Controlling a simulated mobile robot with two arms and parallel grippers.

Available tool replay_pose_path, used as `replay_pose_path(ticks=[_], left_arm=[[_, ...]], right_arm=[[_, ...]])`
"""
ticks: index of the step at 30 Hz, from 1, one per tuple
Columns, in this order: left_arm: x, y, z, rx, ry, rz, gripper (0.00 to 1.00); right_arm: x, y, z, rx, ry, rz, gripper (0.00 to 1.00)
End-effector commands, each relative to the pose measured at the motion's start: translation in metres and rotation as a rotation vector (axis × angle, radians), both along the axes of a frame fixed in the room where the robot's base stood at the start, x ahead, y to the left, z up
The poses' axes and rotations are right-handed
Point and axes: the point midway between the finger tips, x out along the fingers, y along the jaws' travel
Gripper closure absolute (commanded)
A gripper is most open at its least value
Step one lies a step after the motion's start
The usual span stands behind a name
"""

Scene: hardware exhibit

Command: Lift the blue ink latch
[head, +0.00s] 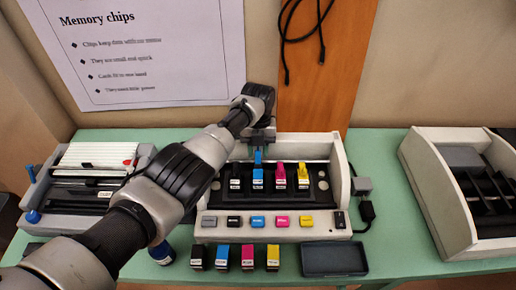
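The blue ink latch (258,158) stands in the open grey-white printer (342,195), in a row with a black latch (235,172), a magenta latch (280,170) and a yellow latch (303,172). The blue one's top reaches higher in the picture than the others. My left gripper (261,146) points down right at the top of the blue latch. Its fingers are small and partly hidden by my wrist, so I cannot tell whether they are closed on the latch. My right gripper is not in view.
Colored buttons (258,221) line the printer's front. Several loose cartridges (248,257) and a dark tray (333,259) stand before it. Other devices stand at left (47,192) and right (432,190). A cable (367,210) hangs beside the printer. My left arm crosses the left side.

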Motion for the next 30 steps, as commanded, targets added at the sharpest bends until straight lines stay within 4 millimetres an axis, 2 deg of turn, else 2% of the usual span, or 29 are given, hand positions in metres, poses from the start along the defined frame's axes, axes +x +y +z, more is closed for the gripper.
replay_pose_path(ticks=[5, 12, 18, 22, 30], left_arm=[[0.004, 0.0, 0.015, -0.001, -0.003, 0.0, 0.68], [0.014, 0.0, 0.061, -0.001, -0.006, 0.001, 0.68], [0.019, 0.0, 0.092, 0.0, -0.002, 0.0, 0.68], [0.021, 0.0, 0.103, 0.0, -0.001, 0.0, 0.68], [0.021, 0.0, 0.106, 0.0, 0.001, 0.0, 0.68]], right_arm=[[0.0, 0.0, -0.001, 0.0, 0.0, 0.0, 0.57], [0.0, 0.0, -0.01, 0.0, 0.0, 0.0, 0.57], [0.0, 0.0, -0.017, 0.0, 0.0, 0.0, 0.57], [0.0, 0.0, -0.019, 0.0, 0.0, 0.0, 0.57], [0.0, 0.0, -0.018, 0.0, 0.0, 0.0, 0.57]])
